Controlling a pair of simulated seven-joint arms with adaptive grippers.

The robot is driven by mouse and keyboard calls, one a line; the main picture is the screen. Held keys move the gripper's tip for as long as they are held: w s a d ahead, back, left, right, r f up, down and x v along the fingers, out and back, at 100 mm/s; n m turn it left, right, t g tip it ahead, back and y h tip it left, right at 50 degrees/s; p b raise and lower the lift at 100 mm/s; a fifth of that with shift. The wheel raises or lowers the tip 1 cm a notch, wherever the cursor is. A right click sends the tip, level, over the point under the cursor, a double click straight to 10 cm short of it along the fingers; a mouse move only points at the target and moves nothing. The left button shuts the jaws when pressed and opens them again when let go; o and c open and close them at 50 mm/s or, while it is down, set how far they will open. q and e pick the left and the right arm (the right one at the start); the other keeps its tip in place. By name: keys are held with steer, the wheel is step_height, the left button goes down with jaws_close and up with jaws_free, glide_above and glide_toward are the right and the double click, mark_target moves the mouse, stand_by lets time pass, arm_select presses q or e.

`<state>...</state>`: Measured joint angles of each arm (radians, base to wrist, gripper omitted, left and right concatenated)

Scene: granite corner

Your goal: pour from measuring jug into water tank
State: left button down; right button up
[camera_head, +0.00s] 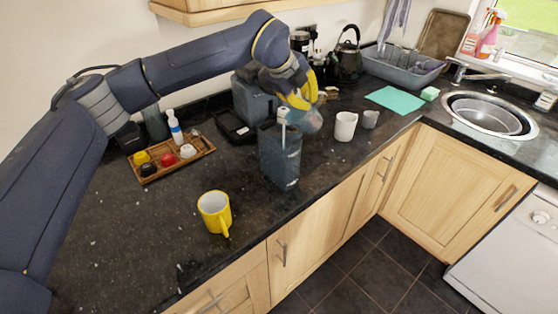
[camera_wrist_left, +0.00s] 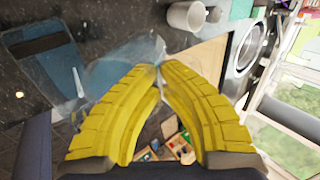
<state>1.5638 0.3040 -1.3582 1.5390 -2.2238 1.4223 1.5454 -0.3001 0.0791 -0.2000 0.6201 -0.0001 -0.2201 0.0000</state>
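The water tank (camera_head: 280,158) is a tall, dark translucent container standing upright on the granite worktop, with a pale upright piece at its top. It also shows at the left of the left wrist view (camera_wrist_left: 42,62). The clear measuring jug (camera_head: 312,121) is held up at the right of the tank's top. In the left wrist view the jug (camera_wrist_left: 118,62) appears tilted, with its body toward the tank. My left gripper (camera_head: 305,99) has yellow fingers closed on the jug; the fingertips (camera_wrist_left: 160,72) nearly meet. Any water in the jug is hard to make out. My right gripper is not in view.
A yellow mug (camera_head: 214,211) stands in front, left of the tank. A wooden tray (camera_head: 172,160) with small items lies left. A dark coffee machine (camera_head: 254,100) stands behind. The worktop's front edge is close.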

arm_select(q)
steer(key=shift+s+a+r+t+h, duration=0.4)
steer(key=shift+t+h, duration=0.2)
steer(key=shift+h, duration=0.2)
stand_by(1.7)
steer(key=shift+r, duration=0.2)
steer(key=shift+s+a+r+t+h, duration=0.2)
steer(key=shift+a+r+t+h, duration=0.05)
steer(key=shift+t+h, duration=0.45)
stand_by(1.3)
steer(key=shift+a, duration=0.2)
